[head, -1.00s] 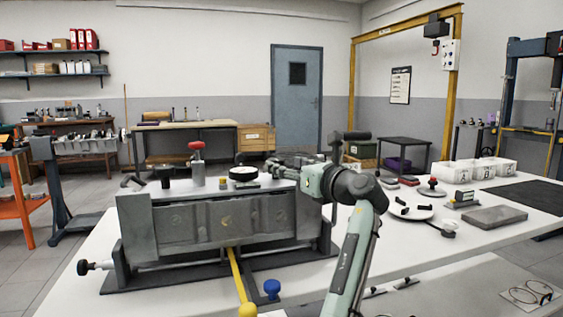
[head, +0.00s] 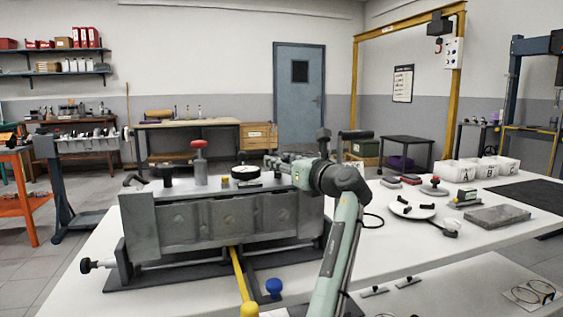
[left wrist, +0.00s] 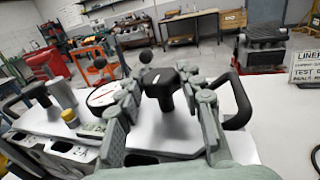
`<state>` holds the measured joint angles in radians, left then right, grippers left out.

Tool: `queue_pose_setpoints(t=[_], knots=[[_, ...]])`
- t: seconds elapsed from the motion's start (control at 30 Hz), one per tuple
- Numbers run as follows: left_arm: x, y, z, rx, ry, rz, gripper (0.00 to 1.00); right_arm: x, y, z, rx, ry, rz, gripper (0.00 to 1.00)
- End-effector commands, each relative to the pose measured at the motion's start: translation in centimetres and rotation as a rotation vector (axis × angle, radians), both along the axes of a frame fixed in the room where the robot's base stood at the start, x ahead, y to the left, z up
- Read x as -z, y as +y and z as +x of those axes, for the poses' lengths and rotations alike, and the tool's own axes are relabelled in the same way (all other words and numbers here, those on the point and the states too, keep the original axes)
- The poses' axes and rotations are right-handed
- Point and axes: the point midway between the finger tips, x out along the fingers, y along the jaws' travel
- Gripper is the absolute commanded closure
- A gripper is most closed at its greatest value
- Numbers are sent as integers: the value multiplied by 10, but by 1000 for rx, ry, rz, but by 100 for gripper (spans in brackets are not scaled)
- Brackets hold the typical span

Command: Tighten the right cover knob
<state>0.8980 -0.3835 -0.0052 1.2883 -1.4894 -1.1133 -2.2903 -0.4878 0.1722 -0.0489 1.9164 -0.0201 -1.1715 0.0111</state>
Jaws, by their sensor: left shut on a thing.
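The engine block (head: 225,222) sits on a dark stand with a flat cover on top. The right cover knob (left wrist: 160,82) is black and stands upright on the cover (left wrist: 180,133) in the left wrist view. My left gripper (left wrist: 158,88) is shut on this knob, one finger on each side. In the head view my left gripper (head: 284,161) is over the cover's right end and hides the knob. Another black knob (head: 167,175) stands on the cover's left part. My right gripper is in neither view.
On the cover are a round dial gauge (head: 246,173) and a red-topped cylinder (head: 199,165). A black handle (left wrist: 241,105) rises close right of my fingers. A yellow bar (head: 240,275) and blue knob (head: 273,287) are in front. White bins (head: 463,172) stand at the right.

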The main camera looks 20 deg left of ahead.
Motion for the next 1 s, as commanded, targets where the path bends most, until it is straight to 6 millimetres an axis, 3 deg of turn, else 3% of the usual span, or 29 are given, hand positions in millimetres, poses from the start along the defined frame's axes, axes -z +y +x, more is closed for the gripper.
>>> queue_pose_setpoints(t=[0.27,0.47,0.6,0.7,1.0], knots=[[-2,1,-1,22,-1,1,92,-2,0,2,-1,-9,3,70],[-3,3,-3,111,-1,-1,93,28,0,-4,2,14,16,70],[-3,5,-4,215,-2,2,92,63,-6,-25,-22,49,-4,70],[-2,7,-5,302,-1,6,92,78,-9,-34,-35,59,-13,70],[-1,13,-7,540,3,19,92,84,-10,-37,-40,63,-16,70]])
